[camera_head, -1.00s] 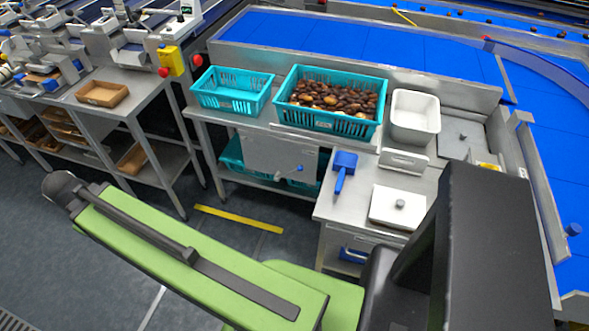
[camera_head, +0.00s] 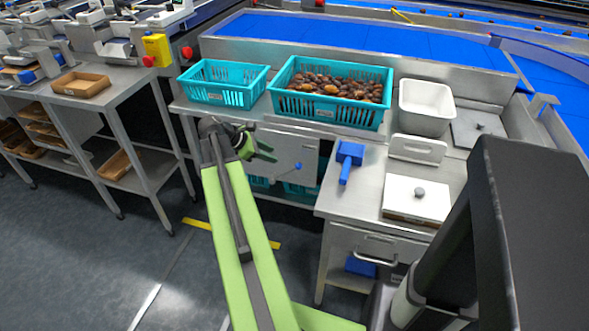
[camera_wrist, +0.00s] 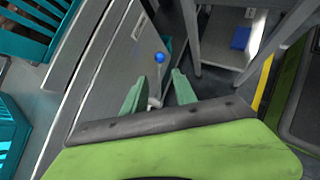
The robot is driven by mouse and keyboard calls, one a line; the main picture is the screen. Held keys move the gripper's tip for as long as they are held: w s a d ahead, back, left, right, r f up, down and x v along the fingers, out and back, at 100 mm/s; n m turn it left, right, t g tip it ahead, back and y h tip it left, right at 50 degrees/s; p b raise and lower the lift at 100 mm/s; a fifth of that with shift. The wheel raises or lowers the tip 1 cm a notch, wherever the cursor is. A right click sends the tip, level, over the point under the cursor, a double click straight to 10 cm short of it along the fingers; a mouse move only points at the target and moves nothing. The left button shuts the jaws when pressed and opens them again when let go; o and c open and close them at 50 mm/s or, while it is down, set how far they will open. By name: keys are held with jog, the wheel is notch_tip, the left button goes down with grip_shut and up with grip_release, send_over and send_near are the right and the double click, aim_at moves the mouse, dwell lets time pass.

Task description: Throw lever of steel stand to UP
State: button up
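The steel stand's grey front panel (camera_head: 285,146) is below the teal crates in the head view. Its lever has a blue ball knob (camera_head: 298,166), at the panel's lower right. In the wrist view, the blue knob (camera_wrist: 159,58) and its thin pale rod show in line with the gap between my fingers, with the knob beyond the tips. My gripper (camera_head: 268,147) is in front of the panel, left of the knob. In the wrist view, my gripper (camera_wrist: 158,84) has its two green fingers spread apart and empty. I cannot tell how far the rod reaches between them.
A teal crate of dates (camera_head: 330,112) and an empty teal crate (camera_head: 222,96) stand on top. A bench with a blue-handled tool (camera_head: 348,155) and a white lidded box (camera_head: 417,195) is to the right. A wooden-tray bench (camera_head: 120,85) stands left. Open floor lies between.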

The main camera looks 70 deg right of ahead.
aim_at(296, 166)
jog(key=b+x, duration=0.8)
jog(key=x, duration=0.5)
jog(key=shift+s+d+f, duration=0.1)
jog(key=shift+d+f, duration=0.1)
jog(key=shift+f, duration=0.1)
grip_shut()
dwell(0.5)
